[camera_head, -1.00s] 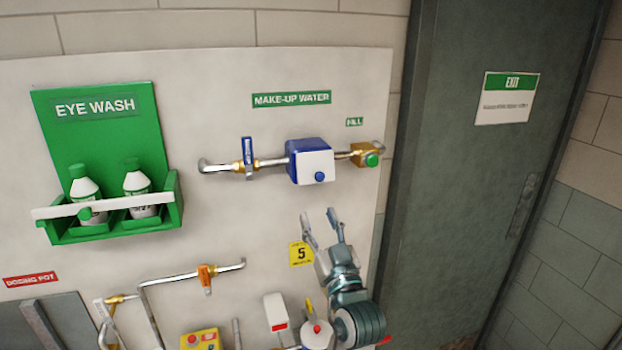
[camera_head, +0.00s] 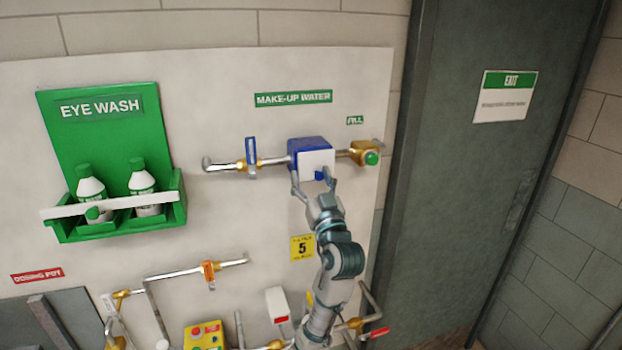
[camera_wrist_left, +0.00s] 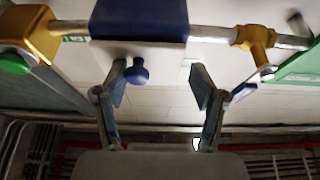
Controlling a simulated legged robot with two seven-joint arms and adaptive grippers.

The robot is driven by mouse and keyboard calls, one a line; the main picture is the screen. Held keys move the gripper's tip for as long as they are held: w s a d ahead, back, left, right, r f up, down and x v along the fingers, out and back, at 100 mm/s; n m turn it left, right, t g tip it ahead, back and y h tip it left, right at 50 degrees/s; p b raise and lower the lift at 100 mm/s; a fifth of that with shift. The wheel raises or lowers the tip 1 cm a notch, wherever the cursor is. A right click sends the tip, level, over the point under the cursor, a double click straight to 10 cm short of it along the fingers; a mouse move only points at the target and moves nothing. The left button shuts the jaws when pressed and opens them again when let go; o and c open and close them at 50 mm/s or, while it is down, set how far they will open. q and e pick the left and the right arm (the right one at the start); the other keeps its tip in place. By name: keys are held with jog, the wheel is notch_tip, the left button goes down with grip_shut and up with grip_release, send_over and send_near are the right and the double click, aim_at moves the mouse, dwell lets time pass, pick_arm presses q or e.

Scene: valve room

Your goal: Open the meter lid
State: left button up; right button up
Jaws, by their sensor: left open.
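The meter is a blue box (camera_head: 296,149) on the make-up water pipe, with a white lid (camera_head: 316,161) on its front. The lid looks closed. In the left wrist view the blue box (camera_wrist_left: 140,18) is at the top, with a round blue knob (camera_wrist_left: 138,73) below it. My left gripper (camera_head: 312,178) is open, reaching up from below to the lower front of the meter. In the left wrist view its fingers (camera_wrist_left: 158,76) stand on either side of the knob, which is closer to the left one. Contact cannot be told. My right gripper is not in view.
A blue-handled valve (camera_head: 250,156) is left of the meter, and a brass fitting with a green knob (camera_head: 371,158) is right. A green eye wash rack (camera_head: 70,130) with bottles hangs at left. Pipes and a yellow box (camera_head: 204,335) are below. A grey door (camera_head: 470,180) is at right.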

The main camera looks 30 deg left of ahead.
aim_at(317, 163)
pick_arm(q)
jog(key=d, duration=0.4)
jog(key=shift+w+r, duration=0.15)
jog(key=shift+w, duration=0.2)
grip_shut()
jog(key=shift+s+r, duration=0.1)
jog(key=shift+s, duration=0.1)
jog(key=shift+a, duration=0.5)
jog(key=shift+d, duration=0.2)
jog(key=shift+a, duration=0.1)
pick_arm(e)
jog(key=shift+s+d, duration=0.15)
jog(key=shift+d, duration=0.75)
pick_arm(q)
jog(key=shift+r+p, duration=0.1)
jog(key=shift+p, duration=0.2)
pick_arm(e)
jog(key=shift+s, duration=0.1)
